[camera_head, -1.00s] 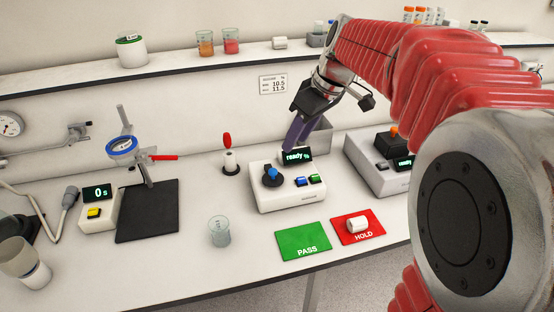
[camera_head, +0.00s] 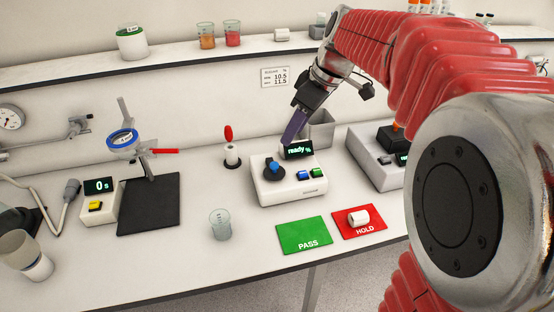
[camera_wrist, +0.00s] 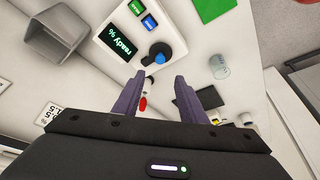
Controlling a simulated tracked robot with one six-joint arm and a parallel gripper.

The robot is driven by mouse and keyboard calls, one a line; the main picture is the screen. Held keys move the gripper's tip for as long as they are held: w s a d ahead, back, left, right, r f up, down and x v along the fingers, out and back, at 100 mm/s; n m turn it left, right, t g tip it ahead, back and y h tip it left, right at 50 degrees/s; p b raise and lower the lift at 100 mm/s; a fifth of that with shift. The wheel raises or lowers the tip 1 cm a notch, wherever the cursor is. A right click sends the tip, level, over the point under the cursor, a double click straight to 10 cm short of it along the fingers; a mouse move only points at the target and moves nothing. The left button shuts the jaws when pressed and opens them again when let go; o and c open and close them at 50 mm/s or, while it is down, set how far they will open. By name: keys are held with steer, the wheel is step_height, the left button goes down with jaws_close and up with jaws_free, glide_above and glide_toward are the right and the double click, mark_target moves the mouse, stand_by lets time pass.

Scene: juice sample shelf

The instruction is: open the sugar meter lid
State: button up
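The sugar meter (camera_head: 290,188) is a white box with a lit "ready %" display, standing mid-bench. Its dark round lid (camera_head: 267,171) with a blue knob (camera_head: 273,166) is on the left part of its top and looks down. In the wrist view the lid (camera_wrist: 164,48) lies just beyond the fingertips, near their middle. My gripper (camera_head: 287,142) hangs above and behind the meter, beside the display. The wrist view shows its two purple fingers (camera_wrist: 159,78) apart with nothing held between them.
A red-topped stand (camera_head: 231,155) is left of the meter and a beaker (camera_head: 220,224) front left. Green PASS (camera_head: 304,232) and red HOLD (camera_head: 373,216) mats lie in front. Another instrument (camera_head: 373,168) stands right, and a grey bin (camera_head: 319,130) behind.

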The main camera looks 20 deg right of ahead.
mark_target(275, 164)
steer(key=x, duration=1.3)
steer(key=shift+c, duration=0.5)
jaws_close()
